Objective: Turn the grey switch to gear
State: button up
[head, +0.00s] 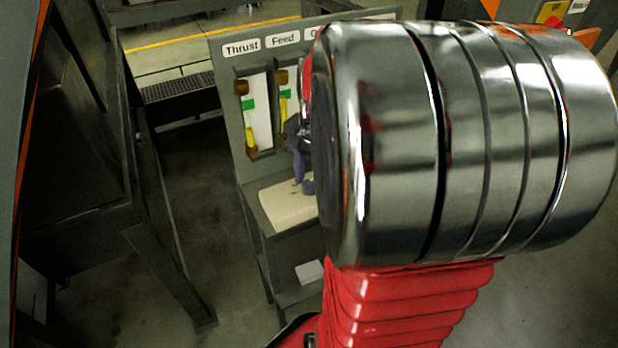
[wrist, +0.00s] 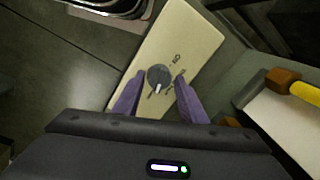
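The grey switch (wrist: 157,75) is a round dark grey knob with a white pointer mark on a cream panel (wrist: 197,38). In the wrist view the pointer is turned toward my gripper's side. Small dark symbols stand around the knob, too small to read. My gripper (wrist: 158,81) has two purple fingers, spread apart, one on each side of the knob, with nothing held between them. I cannot tell whether they touch it. In the head view the knob (head: 308,184) shows beside a purple finger (head: 298,165), above the cream panel (head: 284,205); my arm hides the rest.
An upright grey board with Thrust (head: 242,48) and Feed (head: 285,38) labels and yellow-green gauges (head: 249,122) rises behind the panel. Dark metal frames (head: 150,235) stand at left. A brown-and-yellow gauge part (wrist: 285,81) is close on the right in the wrist view.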

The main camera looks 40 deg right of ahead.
aim_at(312, 186)
jog(key=shift+r, duration=0.15)
notch_tip(312, 186, up, 13)
jog(key=s, duration=0.1)
jog(key=shift+r, duration=0.2)
dwell(0.3)
jog(key=shift+d, duration=0.1)
dwell(0.4)
jog(key=s+a+f+n+t, duration=0.1)
jog(key=a+f+n+t, duration=0.1)
jog(key=a+n, duration=0.6)
jog(key=s+a+f+n+t, duration=0.2)
jog(key=a+n, duration=0.6)
jog(key=a, duration=0.8)
jog(key=shift+s+f+t, duration=0.25)
jog(key=shift+f+t, duration=0.15)
jog(key=shift+f, duration=0.4)
